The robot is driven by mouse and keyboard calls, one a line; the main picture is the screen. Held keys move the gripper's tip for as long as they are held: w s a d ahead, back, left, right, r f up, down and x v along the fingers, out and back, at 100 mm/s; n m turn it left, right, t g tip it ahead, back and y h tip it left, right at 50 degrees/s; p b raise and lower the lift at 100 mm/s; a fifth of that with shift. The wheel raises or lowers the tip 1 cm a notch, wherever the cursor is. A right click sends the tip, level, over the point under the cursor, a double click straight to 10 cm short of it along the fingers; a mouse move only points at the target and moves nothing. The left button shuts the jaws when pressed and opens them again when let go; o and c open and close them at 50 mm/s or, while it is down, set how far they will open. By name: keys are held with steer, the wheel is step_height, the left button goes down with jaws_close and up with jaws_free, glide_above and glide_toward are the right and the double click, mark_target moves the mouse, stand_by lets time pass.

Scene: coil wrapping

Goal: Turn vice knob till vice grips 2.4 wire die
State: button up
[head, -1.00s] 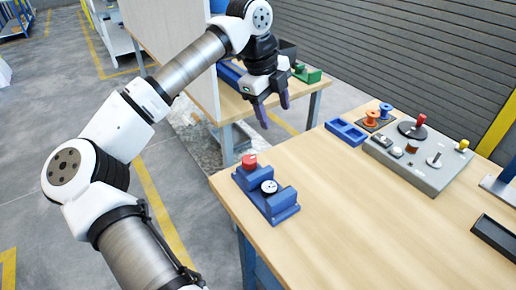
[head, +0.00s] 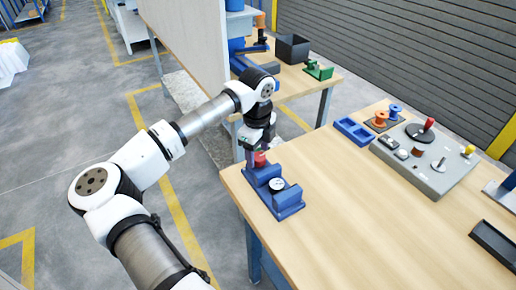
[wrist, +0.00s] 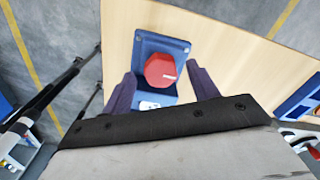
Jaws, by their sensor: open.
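The blue vice (head: 284,201) stands at the table's left corner. Its red knob (head: 260,159) is on the end nearest my arm, and a round white-and-dark die (head: 277,184) sits between its jaws. My gripper (head: 256,153) is right at the knob. In the wrist view my gripper (wrist: 160,82) has its two dark purple fingers open, one on each side of the red knob (wrist: 161,70), with gaps to it. The blue vice body (wrist: 180,46) shows around the knob. The die is hard to make out in the wrist view.
On the wooden table (head: 350,240) are a blue tray (head: 352,131), orange and blue spools (head: 380,119), a grey panel with knobs (head: 425,160) and a black tray (head: 494,241). A second bench (head: 290,85) with a green item stands behind. The table middle is clear.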

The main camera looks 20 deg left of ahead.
steer(key=shift+f, duration=0.45)
steer(key=c, duration=1)
